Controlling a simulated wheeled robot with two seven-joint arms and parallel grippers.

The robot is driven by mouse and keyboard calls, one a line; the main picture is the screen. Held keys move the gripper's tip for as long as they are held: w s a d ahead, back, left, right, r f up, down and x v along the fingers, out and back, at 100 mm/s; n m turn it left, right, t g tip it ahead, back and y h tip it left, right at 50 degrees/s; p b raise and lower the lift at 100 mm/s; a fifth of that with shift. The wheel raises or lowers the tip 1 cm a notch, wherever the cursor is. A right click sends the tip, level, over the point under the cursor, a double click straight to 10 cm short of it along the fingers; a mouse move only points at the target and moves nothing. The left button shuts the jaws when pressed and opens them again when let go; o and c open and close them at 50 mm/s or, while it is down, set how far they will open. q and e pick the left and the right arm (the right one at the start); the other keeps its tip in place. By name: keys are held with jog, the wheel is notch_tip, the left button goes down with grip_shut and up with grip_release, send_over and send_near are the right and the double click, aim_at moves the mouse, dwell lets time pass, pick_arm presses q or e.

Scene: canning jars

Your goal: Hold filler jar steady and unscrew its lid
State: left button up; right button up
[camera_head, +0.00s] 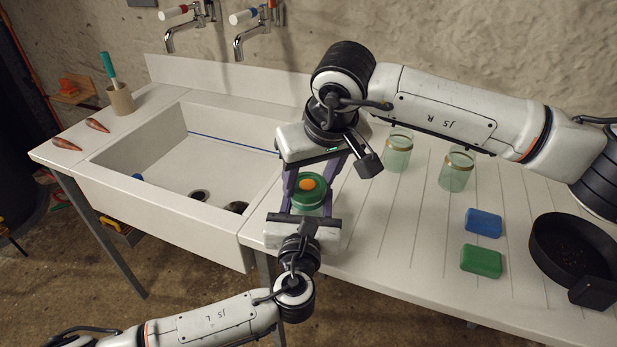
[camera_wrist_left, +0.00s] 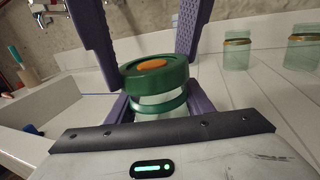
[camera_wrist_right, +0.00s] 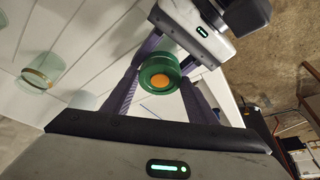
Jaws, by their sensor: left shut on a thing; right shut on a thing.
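The filler jar (camera_wrist_left: 150,113) is upright clear glass, low in the left wrist view, with a green ring around it. Its green lid (camera_head: 318,192) has an orange centre and also shows in the left wrist view (camera_wrist_left: 170,80). A strip of pale glass shows between lid and ring. My left gripper (camera_head: 307,208) is shut on the jar body from the near side. My right gripper (camera_wrist_right: 160,78) reaches in from the far side, its purple fingers shut on the lid. The fingers hide parts of the jar's sides.
Two glass jars with gold bands, one (camera_head: 398,155) and another (camera_head: 456,172), stand to the right. Blue (camera_head: 483,223) and green (camera_head: 481,261) blocks and a black pan (camera_head: 575,250) lie farther right. The sink (camera_head: 185,230) is left; its taps (camera_head: 252,38) are behind.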

dwell(0.3)
jog(key=n, duration=0.2)
jog(key=n+g+y, duration=0.1)
jog(key=n, duration=0.1)
jog(key=shift+w+d+n+y, duration=0.1)
jog(key=shift+d+n+y, duration=0.05)
jog(key=shift+n+y, duration=0.2)
jog(key=o, duration=1.2)
jog(key=shift+o, duration=0.2)
